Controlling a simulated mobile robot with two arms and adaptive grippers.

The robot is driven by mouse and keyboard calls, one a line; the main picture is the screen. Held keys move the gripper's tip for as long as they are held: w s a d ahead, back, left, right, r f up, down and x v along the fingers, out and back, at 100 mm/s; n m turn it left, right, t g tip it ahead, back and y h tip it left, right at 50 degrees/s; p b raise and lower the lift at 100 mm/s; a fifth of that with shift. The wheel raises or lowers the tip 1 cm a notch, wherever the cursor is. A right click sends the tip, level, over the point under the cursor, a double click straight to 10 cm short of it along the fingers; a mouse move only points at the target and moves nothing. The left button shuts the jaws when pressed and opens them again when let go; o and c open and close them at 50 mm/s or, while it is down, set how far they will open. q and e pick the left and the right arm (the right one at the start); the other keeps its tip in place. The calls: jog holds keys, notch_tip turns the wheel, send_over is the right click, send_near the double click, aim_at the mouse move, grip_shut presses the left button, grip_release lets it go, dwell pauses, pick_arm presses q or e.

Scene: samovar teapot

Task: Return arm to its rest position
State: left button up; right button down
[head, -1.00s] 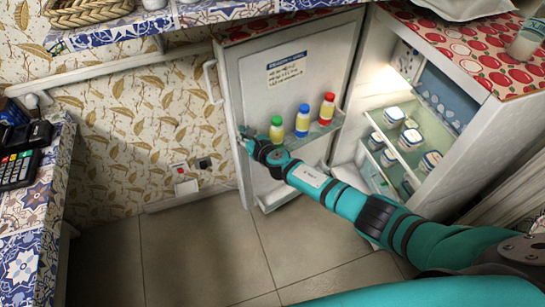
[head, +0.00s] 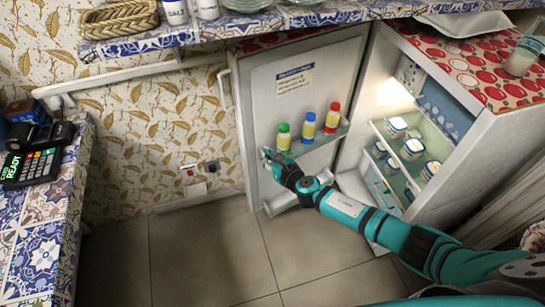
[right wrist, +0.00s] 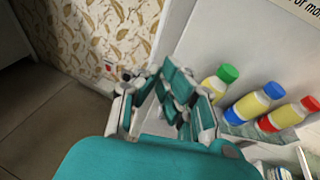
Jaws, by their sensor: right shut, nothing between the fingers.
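My right arm reaches from the lower right across the floor in the head view. Its gripper (head: 268,155) is shut and empty, in front of the open fridge door (head: 260,85), just left of a green-capped bottle (head: 284,138). In the right wrist view the gripper (right wrist: 172,75) shows close to the door, with the green-capped bottle (right wrist: 217,82) to its right. I cannot tell whether the gripper touches the door. My left gripper is not in view.
A blue-capped bottle (head: 307,128) and a red-capped bottle (head: 332,117) stand on the door shelf. The open fridge (head: 470,150) holds several jars. A tiled counter with a card terminal (head: 32,165) stands at left. The floor (head: 195,250) is clear.

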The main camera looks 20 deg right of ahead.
jog(key=s+d+f+m+g+h, duration=0.25)
jog(key=s+d+f+m, duration=0.25)
jog(key=s+f+m, duration=0.6)
jog(key=s+d+f+m+g+h, duration=0.2)
jog(key=s+d+f+m+g, duration=0.2)
jog(key=s+f+m, duration=0.65)
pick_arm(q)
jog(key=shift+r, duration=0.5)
pick_arm(e)
jog(key=s+f+m+g, duration=0.2)
jog(key=s+f+m, duration=0.3)
jog(key=s, duration=0.6)
jog(key=s+f+m+g, duration=0.2)
jog(key=s+f+m, duration=0.3)
jog(key=s, duration=0.7)
jog(key=s+f+m+g, duration=0.2)
jog(key=s+f+m, duration=0.3)
jog(key=s, duration=0.7)
jog(key=shift+f+m, duration=0.15)
jog(key=shift+m, duration=0.2)
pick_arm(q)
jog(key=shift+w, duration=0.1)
